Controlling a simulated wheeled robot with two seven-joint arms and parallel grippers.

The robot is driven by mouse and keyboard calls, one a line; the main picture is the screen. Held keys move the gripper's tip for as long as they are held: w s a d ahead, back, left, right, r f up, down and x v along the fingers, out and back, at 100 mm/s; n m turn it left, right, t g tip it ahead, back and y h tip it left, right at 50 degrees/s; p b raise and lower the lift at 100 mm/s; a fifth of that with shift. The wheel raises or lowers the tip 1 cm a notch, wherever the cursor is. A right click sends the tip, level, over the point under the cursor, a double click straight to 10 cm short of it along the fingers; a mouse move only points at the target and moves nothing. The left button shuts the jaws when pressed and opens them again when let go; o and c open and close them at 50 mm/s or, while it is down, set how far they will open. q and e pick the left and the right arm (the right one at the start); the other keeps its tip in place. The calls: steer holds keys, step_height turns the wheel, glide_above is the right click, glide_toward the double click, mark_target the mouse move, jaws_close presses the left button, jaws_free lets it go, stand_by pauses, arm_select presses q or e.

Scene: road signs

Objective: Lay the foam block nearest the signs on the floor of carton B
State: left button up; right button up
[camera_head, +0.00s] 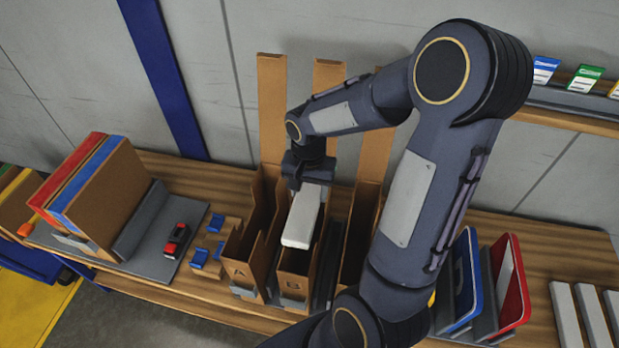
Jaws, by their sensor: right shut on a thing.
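My right gripper (308,182) is shut on a white foam block (302,218) at its far end. The block is at the mouth of carton B (294,288), lying lengthwise along it, its near end showing above the front wall. Whether it touches the carton's floor or walls is hidden. Carton B stands open between carton A (242,272) and a third carton (352,262), partly behind my arm. Several other white foam blocks (565,315) lie at the right, beside the red sign (512,285) and blue sign (466,278). My left gripper is not in view.
A grey rack (150,225) with large brown panels edged red and blue stands at the left. Tall carton flaps (272,105) rise behind. A shelf (570,122) holds coloured cards.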

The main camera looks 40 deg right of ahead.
steer(key=shift+f+b, duration=2.05)
steer(key=shift+f, duration=0.65)
step_height(320, 180, down, 4)
steer(key=b, duration=0.4)
steer(key=shift+f, duration=0.15)
steer(key=shift+f+b, duration=0.35)
steer(key=shift+b, duration=0.05)
steer(key=shift+s+a+f+b, duration=0.15)
steer(key=shift+a+f+b, duration=0.15)
steer(key=shift+b, duration=0.1)
steer(key=o, duration=1)
steer(key=shift+o, duration=0.2)
steer(key=shift+r, duration=0.1)
